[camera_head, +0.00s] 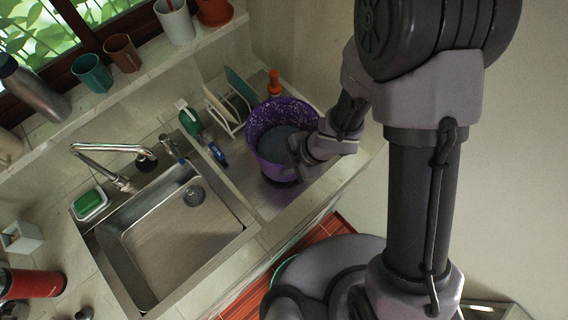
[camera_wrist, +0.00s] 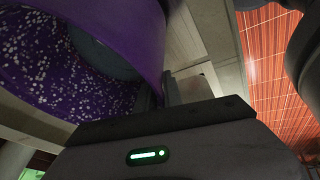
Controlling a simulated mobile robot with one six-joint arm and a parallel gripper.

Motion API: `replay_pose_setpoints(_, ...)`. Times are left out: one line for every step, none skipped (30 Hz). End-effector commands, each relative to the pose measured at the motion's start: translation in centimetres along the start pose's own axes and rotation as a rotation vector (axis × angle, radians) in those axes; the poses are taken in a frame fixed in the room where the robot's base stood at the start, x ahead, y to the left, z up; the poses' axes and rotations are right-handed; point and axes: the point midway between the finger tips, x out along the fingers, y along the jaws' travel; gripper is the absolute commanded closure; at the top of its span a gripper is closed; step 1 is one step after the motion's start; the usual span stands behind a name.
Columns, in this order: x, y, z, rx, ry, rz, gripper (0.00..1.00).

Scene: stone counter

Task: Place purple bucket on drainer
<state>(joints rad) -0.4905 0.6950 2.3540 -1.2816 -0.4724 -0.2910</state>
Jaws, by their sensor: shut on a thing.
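The purple bucket (camera_head: 268,117) has a speckled inside and is over the metal drainer (camera_head: 238,183), to the right of the sink. I cannot tell whether its base touches the drainer. My gripper (camera_head: 300,152) is shut on the bucket's near right wall. In the wrist view the bucket (camera_wrist: 150,35) fills the upper left, close against my gripper (camera_wrist: 155,95). The bucket looks a little tilted. Its far underside and part of the drainer are hidden.
The sink basin (camera_head: 180,235) lies left of the drainer. A dish rack with plates (camera_head: 228,108), a green bottle (camera_head: 190,120), a blue brush (camera_head: 217,154) and an orange-topped bottle (camera_head: 274,83) stand close behind. A tap (camera_head: 110,165) is at the left.

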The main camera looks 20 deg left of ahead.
Motion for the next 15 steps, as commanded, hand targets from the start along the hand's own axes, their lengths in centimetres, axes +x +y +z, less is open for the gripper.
replay_pose_setpoints(0.5,0.0,0.3,-0.005,0.001,0.004,1.0)
replay_pose_setpoints(0.9,-0.1,0.5,-0.006,0.001,0.004,1.0)
replay_pose_setpoints(1.2,-0.3,0.7,-0.007,0.002,0.004,1.0)
replay_pose_setpoints(1.6,-0.4,0.9,-0.008,0.002,0.003,1.0)
replay_pose_setpoints(1.9,-0.6,1.1,-0.009,0.002,0.003,1.0)
replay_pose_setpoints(2.3,-0.7,1.4,-0.01,0.002,0.003,1.0)
replay_pose_setpoints(2.5,-0.9,1.5,-0.011,0.003,0.002,1.0)
replay_pose_setpoints(2.7,-1.0,1.7,-0.012,0.003,0.002,1.0)
replay_pose_setpoints(3.0,-1.1,1.8,-0.014,0.003,0.001,1.0)
replay_pose_setpoints(3.0,-1.1,1.9,-0.015,0.004,0.001,1.0)
replay_pose_setpoints(3.0,-1.1,1.9,-0.015,0.004,0.001,1.0)
replay_pose_setpoints(2.9,-1.1,1.9,-0.015,0.004,0.001,1.0)
replay_pose_setpoints(2.8,-1.1,1.8,-0.016,0.004,0.001,1.0)
replay_pose_setpoints(2.8,-1.1,1.8,-0.016,0.004,0.001,1.0)
replay_pose_setpoints(2.7,-1.1,1.8,-0.016,0.004,0.001,1.0)
